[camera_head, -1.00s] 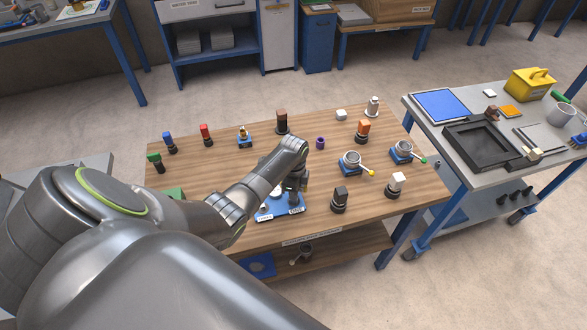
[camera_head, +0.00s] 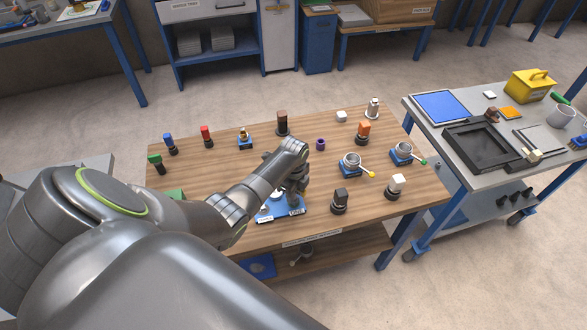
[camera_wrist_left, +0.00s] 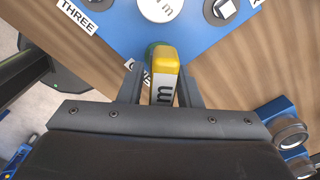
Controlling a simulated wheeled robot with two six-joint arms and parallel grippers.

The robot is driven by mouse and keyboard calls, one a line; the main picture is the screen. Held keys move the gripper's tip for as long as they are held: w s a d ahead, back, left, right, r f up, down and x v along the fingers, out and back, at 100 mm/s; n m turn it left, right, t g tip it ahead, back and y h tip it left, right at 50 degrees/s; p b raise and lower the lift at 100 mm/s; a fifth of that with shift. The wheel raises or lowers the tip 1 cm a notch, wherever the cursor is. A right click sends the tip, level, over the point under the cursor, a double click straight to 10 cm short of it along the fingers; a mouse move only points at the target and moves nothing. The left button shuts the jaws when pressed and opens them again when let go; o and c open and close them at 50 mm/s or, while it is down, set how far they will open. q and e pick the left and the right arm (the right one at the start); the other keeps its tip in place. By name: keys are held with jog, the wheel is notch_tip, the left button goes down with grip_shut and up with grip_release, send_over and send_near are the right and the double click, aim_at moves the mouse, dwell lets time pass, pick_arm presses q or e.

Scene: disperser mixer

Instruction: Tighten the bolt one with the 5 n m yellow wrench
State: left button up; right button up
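My left gripper (camera_head: 293,190) is over the right part of a blue plate (camera_head: 292,209) on the wooden table. In the left wrist view its fingers (camera_wrist_left: 163,88) are shut on a yellow wrench (camera_wrist_left: 163,53), with a pale strip marked "m" on its body. The wrench's working end is hidden. My right gripper is not in view.
Black (camera_head: 339,200) and white-topped (camera_head: 395,186) tools stand near the front edge. Red (camera_head: 206,135) and blue (camera_head: 170,142) tools stand at the back left.

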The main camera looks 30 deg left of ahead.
pick_arm(q)
grip_shut()
jog(key=shift+r+p, duration=0.8)
jog(key=shift+r, duration=2.25)
